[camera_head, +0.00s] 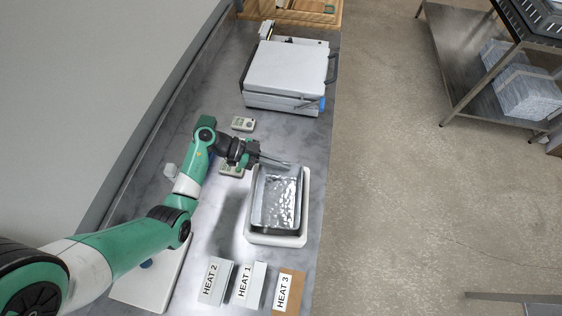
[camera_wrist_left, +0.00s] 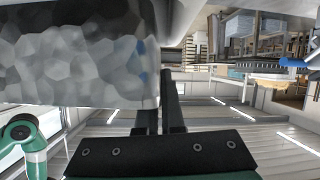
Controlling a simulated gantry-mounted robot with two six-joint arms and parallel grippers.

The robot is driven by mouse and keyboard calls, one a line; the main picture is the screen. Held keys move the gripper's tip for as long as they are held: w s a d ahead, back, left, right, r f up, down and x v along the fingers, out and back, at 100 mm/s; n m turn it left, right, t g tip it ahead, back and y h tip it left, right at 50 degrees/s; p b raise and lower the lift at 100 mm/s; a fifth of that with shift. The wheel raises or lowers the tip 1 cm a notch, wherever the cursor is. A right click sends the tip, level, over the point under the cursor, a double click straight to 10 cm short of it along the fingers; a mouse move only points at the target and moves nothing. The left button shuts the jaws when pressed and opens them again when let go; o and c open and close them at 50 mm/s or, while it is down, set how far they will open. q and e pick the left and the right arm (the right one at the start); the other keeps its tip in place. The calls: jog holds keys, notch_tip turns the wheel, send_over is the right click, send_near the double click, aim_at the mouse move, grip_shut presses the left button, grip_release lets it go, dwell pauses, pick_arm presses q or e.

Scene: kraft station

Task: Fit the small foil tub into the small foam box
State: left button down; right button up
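The small foil tub (camera_head: 280,204) is a shiny, open, rectangular silver tub. In the head view it is over or within the white foam box (camera_head: 276,240), whose rim shows around it. My left gripper (camera_head: 274,161) is at the tub's far end. In the left wrist view the foil tub (camera_wrist_left: 75,65) fills the upper left, its faceted side showing. One finger of the left gripper (camera_wrist_left: 164,110) passes behind that side and the other stands just past its end, so the fingers close on the end wall. How deep the tub sits is hidden. My right gripper is out of view.
A white board (camera_head: 150,285) lies under my left arm.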

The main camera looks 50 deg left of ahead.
pick_arm(q)
jog(key=shift+f+b, duration=0.3)
jog(key=shift+f, duration=0.6)
dwell(0.4)
jog(key=c, duration=1)
grip_release()
jog(key=shift+o, duration=0.3)
jog(key=o, duration=0.4)
jog(key=shift+c, duration=0.2)
jog(key=shift+r, duration=0.1)
notch_tip(320, 180, up, 9)
jog(key=p, duration=1.1)
jog(key=shift+p, duration=0.35)
